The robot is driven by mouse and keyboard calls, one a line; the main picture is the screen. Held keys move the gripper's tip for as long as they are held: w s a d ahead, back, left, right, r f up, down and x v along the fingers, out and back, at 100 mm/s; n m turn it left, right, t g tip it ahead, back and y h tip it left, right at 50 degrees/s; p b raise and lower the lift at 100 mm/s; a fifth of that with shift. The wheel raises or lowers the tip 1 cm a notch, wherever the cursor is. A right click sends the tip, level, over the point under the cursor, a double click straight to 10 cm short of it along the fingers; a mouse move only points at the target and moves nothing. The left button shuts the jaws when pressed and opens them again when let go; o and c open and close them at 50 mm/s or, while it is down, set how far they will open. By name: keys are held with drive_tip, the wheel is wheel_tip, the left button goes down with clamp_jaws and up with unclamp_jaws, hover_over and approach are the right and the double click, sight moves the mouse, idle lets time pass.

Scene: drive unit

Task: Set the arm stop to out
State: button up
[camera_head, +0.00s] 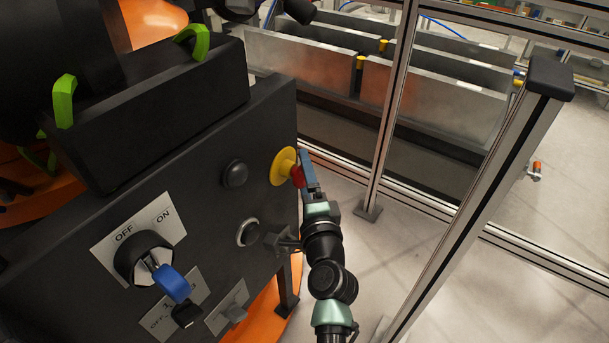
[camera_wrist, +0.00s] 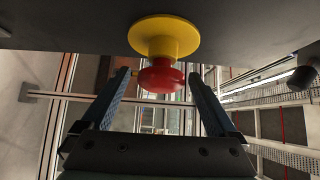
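The arm stop is a red mushroom button (camera_head: 298,176) on a yellow collar (camera_head: 281,166), at the upper right of the dark control panel. In the wrist view the red button (camera_wrist: 161,78) and yellow collar (camera_wrist: 164,37) show at top centre. My gripper (camera_head: 305,163) is at the button from the right. In the wrist view my gripper (camera_wrist: 160,77) is open, one blue finger on each side of the red button. Gaps show between the fingertips and the button, so it does not appear gripped. Whether the button is in or out I cannot tell.
The panel (camera_head: 205,190) also carries a black round button (camera_head: 234,173), a ringed button (camera_head: 247,232), and an OFF/ON rotary switch (camera_head: 145,258) with a blue handle (camera_head: 171,283). A metal fence post (camera_head: 480,200) stands right of my arm.

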drive_tip(key=shift+s, duration=0.1)
drive_tip(key=s+d, duration=0.2)
drive_tip(key=s, duration=1)
drive_tip(key=shift+s, duration=0.35)
drive_tip(key=shift+w+r, duration=0.1)
